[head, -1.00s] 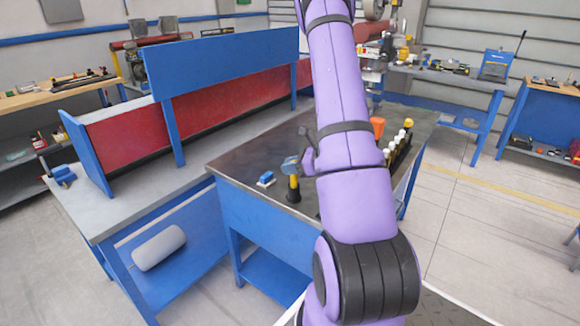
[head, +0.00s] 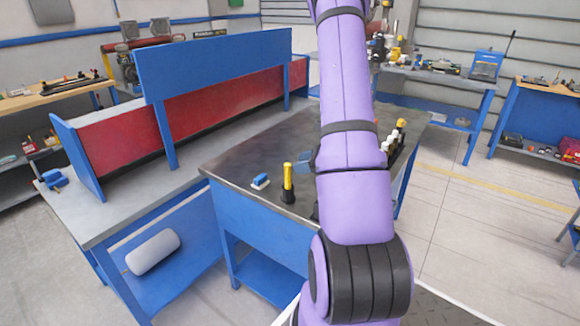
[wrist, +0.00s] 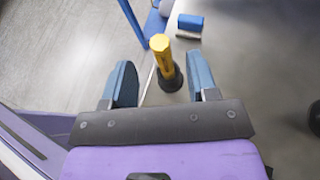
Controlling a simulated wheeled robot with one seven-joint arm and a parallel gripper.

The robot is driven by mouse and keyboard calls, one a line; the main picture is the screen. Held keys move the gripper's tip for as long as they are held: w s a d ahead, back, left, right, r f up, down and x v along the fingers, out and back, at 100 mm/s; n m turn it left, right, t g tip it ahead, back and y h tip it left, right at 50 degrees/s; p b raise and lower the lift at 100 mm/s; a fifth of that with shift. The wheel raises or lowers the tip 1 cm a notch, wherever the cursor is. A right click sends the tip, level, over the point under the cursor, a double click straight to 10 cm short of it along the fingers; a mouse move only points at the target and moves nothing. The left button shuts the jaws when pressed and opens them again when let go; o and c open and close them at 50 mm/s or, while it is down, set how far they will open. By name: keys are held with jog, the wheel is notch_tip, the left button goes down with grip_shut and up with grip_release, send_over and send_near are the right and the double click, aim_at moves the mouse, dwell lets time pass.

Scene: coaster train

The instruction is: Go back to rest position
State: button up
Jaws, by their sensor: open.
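My gripper (wrist: 161,78) is open in the wrist view, its two blue fingers apart. A yellow-handled tool (wrist: 162,58) with a black base appears between and beyond the fingertips, with no visible contact. In the head view the yellow tool (head: 287,182) stands upright near the left front edge of the dark-topped workbench (head: 240,162). A bit of a blue finger (head: 305,161) shows just right of it. My purple arm hides the rest of the gripper there.
A blue block-like item (head: 261,181) lies left of the tool; it also shows in the wrist view (wrist: 190,23). A rack of several white and yellow-topped items (head: 392,142) stands right of my arm. A long blue-and-red bench (head: 100,225) adjoins the workbench at left.

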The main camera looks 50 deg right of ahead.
jog(key=shift+v, duration=1.95)
jog(key=w+a+r+n+g+y, duration=0.15)
jog(key=a+r+n+g, duration=0.25)
jog(key=a+r+n, duration=0.55)
jog(key=a+r+n+g+y, duration=0.2)
jog(key=a+r+n+g, duration=0.3)
jog(key=a, duration=0.7)
jog(key=s+a+r+n+t+h, duration=0.2)
jog(key=s+a+r+n+h, duration=0.7)
jog(key=n, duration=0.7)
jog(key=shift+s+a+r, duration=1.35)
jog(key=shift+s+a, duration=0.3)
jog(key=shift+a, duration=0.35)
